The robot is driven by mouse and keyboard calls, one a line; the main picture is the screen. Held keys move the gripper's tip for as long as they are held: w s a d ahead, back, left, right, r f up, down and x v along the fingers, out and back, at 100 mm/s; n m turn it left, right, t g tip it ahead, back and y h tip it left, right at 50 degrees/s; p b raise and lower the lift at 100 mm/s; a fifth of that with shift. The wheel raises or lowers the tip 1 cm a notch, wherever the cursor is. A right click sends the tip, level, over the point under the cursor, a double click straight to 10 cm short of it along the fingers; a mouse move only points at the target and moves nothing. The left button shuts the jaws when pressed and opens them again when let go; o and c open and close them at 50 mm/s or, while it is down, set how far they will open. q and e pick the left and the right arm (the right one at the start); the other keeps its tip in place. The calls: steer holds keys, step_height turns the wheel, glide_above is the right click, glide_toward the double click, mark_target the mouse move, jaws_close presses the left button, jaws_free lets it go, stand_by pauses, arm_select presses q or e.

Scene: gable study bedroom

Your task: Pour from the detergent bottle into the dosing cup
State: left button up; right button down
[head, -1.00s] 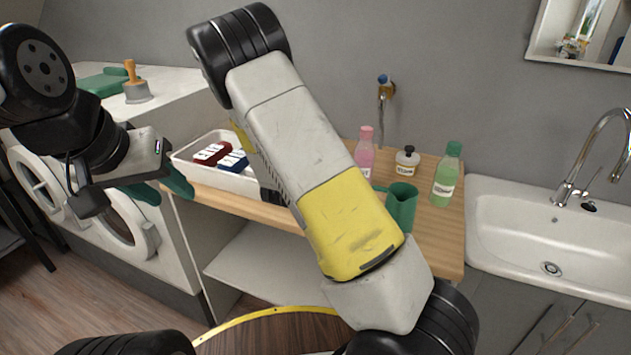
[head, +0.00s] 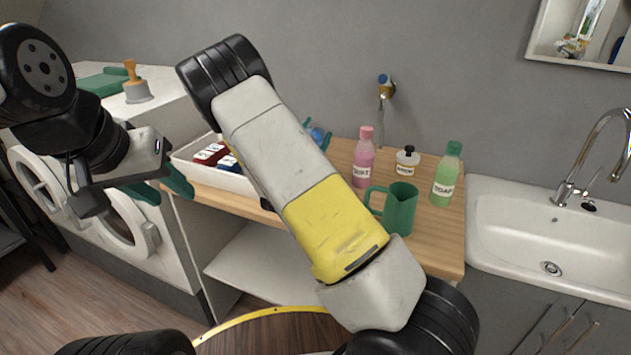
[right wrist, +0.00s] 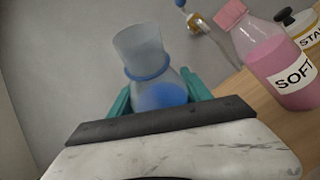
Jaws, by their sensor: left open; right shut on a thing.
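My right gripper (right wrist: 158,96) is shut on a clear, flared-neck vessel (right wrist: 148,66) with a blue ring and blue contents. I take it to be the detergent bottle. In the head view, its blue part (head: 318,136) shows just past my right forearm, above the wooden counter; the rest is hidden. A green mug-like cup with a handle (head: 400,208) stands upright on the counter's front part, right of my forearm and apart from the held vessel. It may be the dosing cup. My left gripper (head: 158,188) is open and empty, in front of the washers.
A pink SOFT bottle (head: 363,160), a white black-capped bottle (head: 406,162) and a green SOAP bottle (head: 446,178) stand on the counter (head: 425,240). A white tray (head: 232,180) holds red and blue items. A wall tap (head: 385,88) is behind; a sink (head: 530,225) is right.

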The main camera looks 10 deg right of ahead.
steer(key=shift+w+m+t+h, duration=0.1)
steer(key=shift+m+t+h, duration=0.3)
steer(key=shift+m+h, duration=1.5)
stand_by(4.1)
steer(key=shift+s+r+m+h, duration=0.3)
steer(key=shift+s+r+m, duration=0.2)
steer(key=shift+m, duration=0.4)
stand_by(1.1)
